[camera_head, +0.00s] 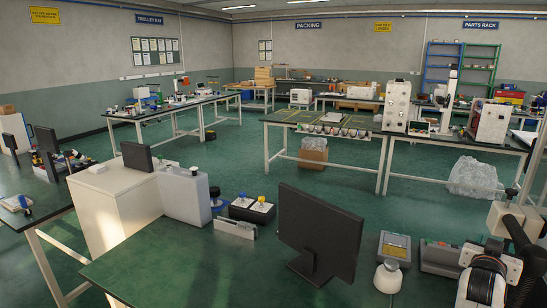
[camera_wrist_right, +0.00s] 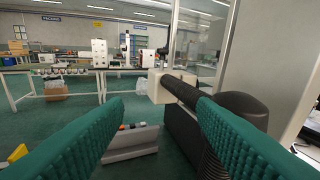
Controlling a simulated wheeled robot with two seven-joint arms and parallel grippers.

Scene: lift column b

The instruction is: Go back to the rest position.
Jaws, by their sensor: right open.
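My right gripper (camera_wrist_right: 160,101) shows in the right wrist view as two green ribbed fingers, spread wide apart. It is open, and nothing is held between the fingers. A light and dark jointed assembly (camera_head: 487,278) stands at the lower right edge of the head view; I cannot make out gripper fingers on it. My left gripper is in neither view.
A green-topped bench (camera_head: 190,262) lies in front, carrying a dark monitor (camera_head: 318,232), a grey box (camera_head: 185,195) and a white dome-topped device (camera_head: 388,276). Another bench (camera_head: 345,143) stands beyond. Green floor (camera_head: 235,155) is clear between the benches.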

